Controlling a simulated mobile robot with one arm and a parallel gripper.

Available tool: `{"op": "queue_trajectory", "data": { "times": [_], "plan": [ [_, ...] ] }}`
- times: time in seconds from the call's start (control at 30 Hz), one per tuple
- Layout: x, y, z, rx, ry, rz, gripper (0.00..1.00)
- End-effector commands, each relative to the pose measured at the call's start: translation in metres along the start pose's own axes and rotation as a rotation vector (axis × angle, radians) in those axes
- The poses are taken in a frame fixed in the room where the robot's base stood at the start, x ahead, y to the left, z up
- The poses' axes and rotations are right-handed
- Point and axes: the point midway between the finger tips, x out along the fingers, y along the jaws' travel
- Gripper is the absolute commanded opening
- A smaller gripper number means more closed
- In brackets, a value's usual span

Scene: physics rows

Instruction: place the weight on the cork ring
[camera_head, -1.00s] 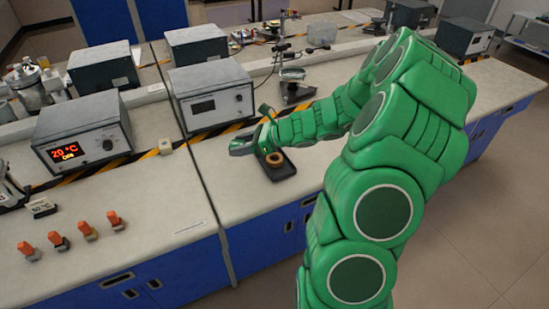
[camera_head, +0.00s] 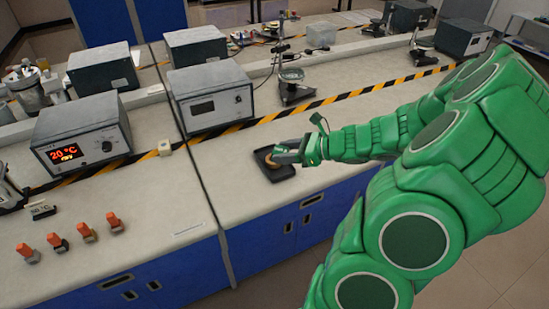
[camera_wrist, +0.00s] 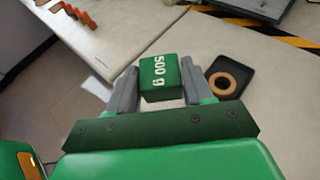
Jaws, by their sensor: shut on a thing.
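My gripper (camera_wrist: 160,90) is shut on a green block-shaped weight (camera_wrist: 159,78) marked "500 g", held between its two grey fingers in the wrist view. The cork ring (camera_wrist: 223,86) is a tan ring lying in a black tray (camera_wrist: 245,77), to the right of the held weight and apart from it in that view. In the head view, my gripper (camera_head: 283,155) is over the black tray (camera_head: 283,173). There it largely hides the cork ring, and I cannot make out the weight.
Grey instrument boxes stand behind the tray, the nearest (camera_head: 212,95) beyond a yellow-black striped line (camera_head: 340,98). A balance-like stand (camera_head: 292,86) is behind it. Several orange-topped pieces (camera_head: 113,221) stand at left. The bench right of the tray is clear.

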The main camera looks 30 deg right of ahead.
Motion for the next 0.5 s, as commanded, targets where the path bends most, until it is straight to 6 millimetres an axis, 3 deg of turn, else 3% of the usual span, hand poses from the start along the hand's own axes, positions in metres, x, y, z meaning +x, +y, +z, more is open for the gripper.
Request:
{"op": "queue_trajectory", "data": {
  "times": [0.5],
  "plan": [
    [0.036,-0.055,-0.015,0.000,0.001,0.002,0.00]
  ]
}}
